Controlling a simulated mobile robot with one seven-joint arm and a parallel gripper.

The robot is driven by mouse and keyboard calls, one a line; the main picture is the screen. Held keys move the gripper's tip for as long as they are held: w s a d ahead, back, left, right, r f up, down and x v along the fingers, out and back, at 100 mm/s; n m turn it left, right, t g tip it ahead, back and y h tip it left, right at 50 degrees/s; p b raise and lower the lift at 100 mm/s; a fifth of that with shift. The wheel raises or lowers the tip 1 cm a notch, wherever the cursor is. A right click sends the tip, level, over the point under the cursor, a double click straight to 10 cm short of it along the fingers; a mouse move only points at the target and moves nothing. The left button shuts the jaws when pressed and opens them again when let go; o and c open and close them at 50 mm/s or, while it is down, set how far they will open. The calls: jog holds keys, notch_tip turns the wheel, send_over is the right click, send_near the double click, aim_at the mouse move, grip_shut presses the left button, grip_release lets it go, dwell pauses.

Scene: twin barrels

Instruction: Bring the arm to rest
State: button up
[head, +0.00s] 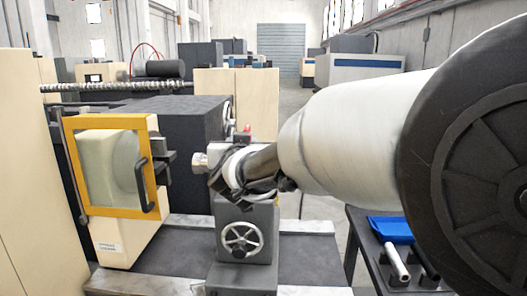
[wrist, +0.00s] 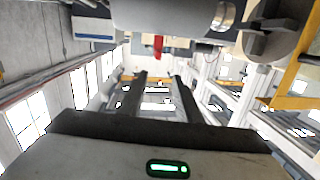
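My arm reaches in from the right in the head view. My gripper (head: 230,188) is in front of the lathe's grey tailstock (head: 246,222), above its handwheel (head: 240,239). In the wrist view my gripper (wrist: 160,80) has its two dark fingers apart, with only background between them. It holds nothing. I cannot tell from the head view whether it touches the tailstock. A small red part (head: 247,128) stands on the tailstock's top and also shows beyond the fingers in the wrist view (wrist: 158,46).
A yellow-framed guard (head: 153,122) with a dark handle stands left of the tailstock. A dark table (head: 357,232) at lower right bears a blue item (head: 391,229) and metal cylinders (head: 397,264). Cream cabinets (head: 237,96) stand behind. The aisle toward the shutter door (head: 281,50) looks open.

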jog(key=s+d+r+n+g+y+p, duration=0.1)
jog(key=s+d+r+g+y+p, duration=0.2)
jog(key=s+d, duration=0.35)
jog(key=s+d+f+g+h+p, duration=0.1)
jog(key=s+d+f+g, duration=0.2)
jog(key=s, duration=0.6)
jog(key=s+d+f+m+g+h+p, duration=0.1)
jog(key=s+d+f+g+h+p, duration=0.1)
jog(key=s+d, duration=0.5)
jog(key=s+d+f+g+h+p, duration=0.1)
jog(key=s+d+f+g, duration=0.2)
jog(key=s, duration=0.8)
notch_tip(320, 180, down, 2)
jog(key=shift+s+d+f+m+g, duration=0.1)
jog(key=shift+s+d+m+g, duration=0.15)
jog(key=shift+d, duration=1)
